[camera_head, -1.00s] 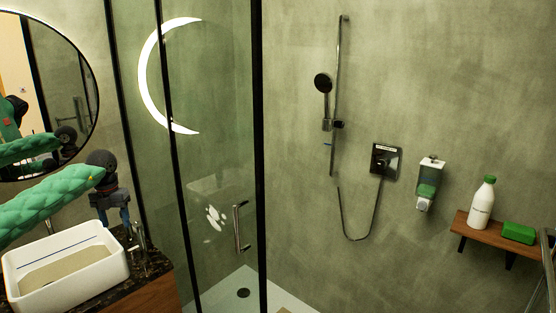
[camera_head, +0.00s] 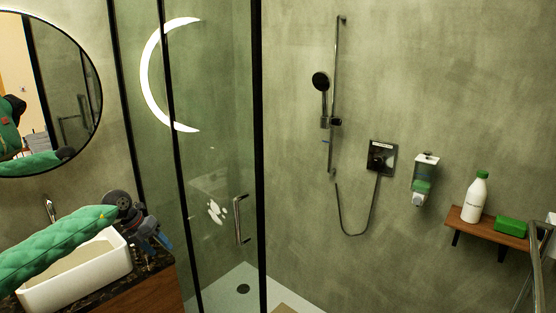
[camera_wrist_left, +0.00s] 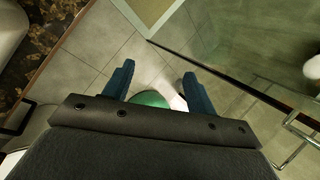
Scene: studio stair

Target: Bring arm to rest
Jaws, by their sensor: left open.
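My left arm with its green padded sleeve (camera_head: 60,240) comes in from the left and passes over the white basin (camera_head: 125,258). My left gripper (camera_head: 160,246) has blue fingers and hangs at the right end of the dark counter, near the glass shower door. In the left wrist view its two fingers (camera_wrist_left: 158,75) stand apart with nothing held between them. Below them is a tiled floor, with a green and white shape partly hidden by the gripper body. My right gripper is not in view.
The glass shower door with a vertical handle (camera_head: 238,220) stands right of the counter (camera_head: 140,272). A round mirror (camera_head: 60,90) hangs at left. On the far wall are a shower head (camera_head: 320,81), a dispenser (camera_head: 421,182) and a wooden shelf (camera_head: 480,226) with a white bottle (camera_head: 476,198) and green box (camera_head: 511,227).

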